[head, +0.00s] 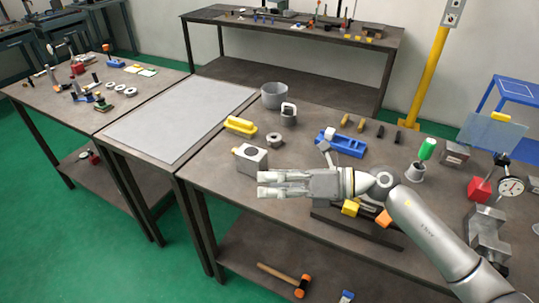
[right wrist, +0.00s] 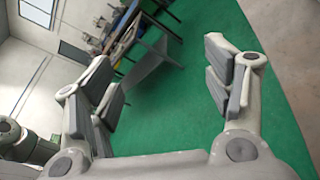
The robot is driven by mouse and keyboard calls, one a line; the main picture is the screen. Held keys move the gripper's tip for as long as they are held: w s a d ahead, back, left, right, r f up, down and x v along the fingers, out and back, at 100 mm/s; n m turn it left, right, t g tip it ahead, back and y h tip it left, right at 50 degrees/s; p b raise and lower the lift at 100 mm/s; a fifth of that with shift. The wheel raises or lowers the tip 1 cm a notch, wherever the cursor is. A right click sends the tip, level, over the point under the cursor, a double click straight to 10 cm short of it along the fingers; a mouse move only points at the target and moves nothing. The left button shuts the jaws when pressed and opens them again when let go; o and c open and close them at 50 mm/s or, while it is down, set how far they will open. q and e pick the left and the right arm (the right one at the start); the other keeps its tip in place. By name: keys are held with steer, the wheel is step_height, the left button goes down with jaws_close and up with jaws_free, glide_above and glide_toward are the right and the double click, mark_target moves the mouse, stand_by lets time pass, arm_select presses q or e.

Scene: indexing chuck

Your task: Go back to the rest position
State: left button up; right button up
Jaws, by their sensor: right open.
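My right gripper (head: 263,184) reaches in from the right over the front part of the middle workbench, pointing left. Its fingers are apart and nothing is held. In the right wrist view, the gripper (right wrist: 158,62) is open with empty space between the fingers, and the green floor and benches show beyond. A grey metal block with a bore (head: 252,160) stands just behind the fingertips in the head view; whether they touch is hard to tell. My left gripper is not in view.
The workbench holds a yellow tray (head: 240,125), a grey bin (head: 274,95), a blue fixture (head: 343,142), a green-handled tool (head: 427,149) and a dial gauge (head: 511,186). A dark base with yellow and orange parts lies under my arm. The grey-topped table (head: 180,120) at left is clear.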

step_height(320, 180, up, 5)
steer(key=m+t+y, duration=0.2)
steer(key=m+t, duration=0.3)
steer(key=w+d+m+t+h, duration=0.3)
steer(key=d+m+t+h, duration=0.7)
steer(key=m, duration=0.8)
steer(key=s+d+f+m+g+h, duration=0.2)
steer(key=d+f+m+h, duration=0.15)
steer(key=f+m, duration=0.25)
steer(key=s+d+f+m+g+h, duration=0.2)
steer(key=s+d+f+m+h, duration=0.1)
steer(key=f+m+h, duration=0.3)
steer(key=s+f+m+g+y, duration=0.1)
steer(key=s+f+m+g, duration=0.2)
steer(key=s+f+g, duration=0.65)
steer(key=s+f+m+g+y, duration=0.1)
steer(key=s+f+m+g, duration=0.3)
steer(key=s, duration=1)
step_height(320, 180, down, 27)
steer(key=n, duration=0.1)
steer(key=s+d+f, duration=0.3)
steer(key=s+f, duration=1.3)
steer(key=s, duration=0.2)
steer(key=shift+f, duration=0.35)
